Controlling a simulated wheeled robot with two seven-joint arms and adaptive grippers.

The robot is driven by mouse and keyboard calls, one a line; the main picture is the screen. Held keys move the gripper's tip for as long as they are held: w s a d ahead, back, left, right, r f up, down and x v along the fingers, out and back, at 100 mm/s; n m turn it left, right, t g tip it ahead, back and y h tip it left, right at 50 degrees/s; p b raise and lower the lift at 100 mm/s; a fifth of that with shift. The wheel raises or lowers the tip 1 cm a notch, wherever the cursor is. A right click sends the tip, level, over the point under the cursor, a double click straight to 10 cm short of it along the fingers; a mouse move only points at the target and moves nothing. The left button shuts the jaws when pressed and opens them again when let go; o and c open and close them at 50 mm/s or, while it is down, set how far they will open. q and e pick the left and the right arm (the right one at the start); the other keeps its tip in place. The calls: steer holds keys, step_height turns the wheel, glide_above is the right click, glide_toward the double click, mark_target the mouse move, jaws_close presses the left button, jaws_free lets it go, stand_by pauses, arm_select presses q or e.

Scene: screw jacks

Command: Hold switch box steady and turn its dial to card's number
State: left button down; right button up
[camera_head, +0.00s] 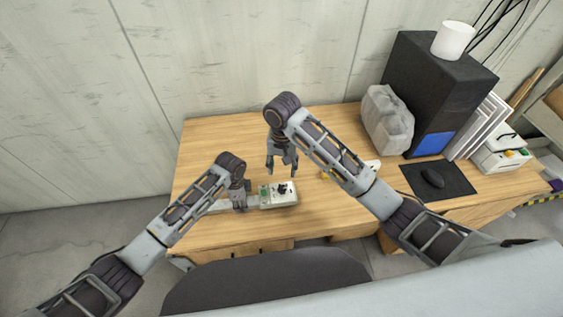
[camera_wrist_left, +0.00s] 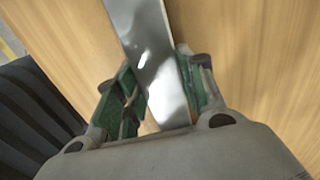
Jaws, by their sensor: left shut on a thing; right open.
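The switch box (camera_head: 289,200) is a small pale box with a green patch and a black dial (camera_head: 282,188) on top. It lies on the desk near the front edge. My left gripper (camera_head: 240,207) is at its left side, shut on a shiny metal strip (camera_wrist_left: 150,45) that passes between the fingers in the left wrist view. The strip lines up with the box, but I cannot tell whether they are joined. My right gripper (camera_head: 282,173) points down, open and empty, a little above and behind the dial. I cannot make out a card or its number.
The wooden desk (camera_head: 215,150) is clear at the back left. A grey bag (camera_head: 387,120), a black case (camera_head: 440,85) with a white cup (camera_head: 453,40), and a mouse (camera_head: 432,177) on a black mat are at the right. Small yellow and white items show partly behind my right arm.

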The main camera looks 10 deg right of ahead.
arm_select(q)
steer(key=c, duration=0.8)
jaws_free()
step_height(320, 180, up, 12)
steer(key=shift+f, duration=0.1)
stand_by(0.5)
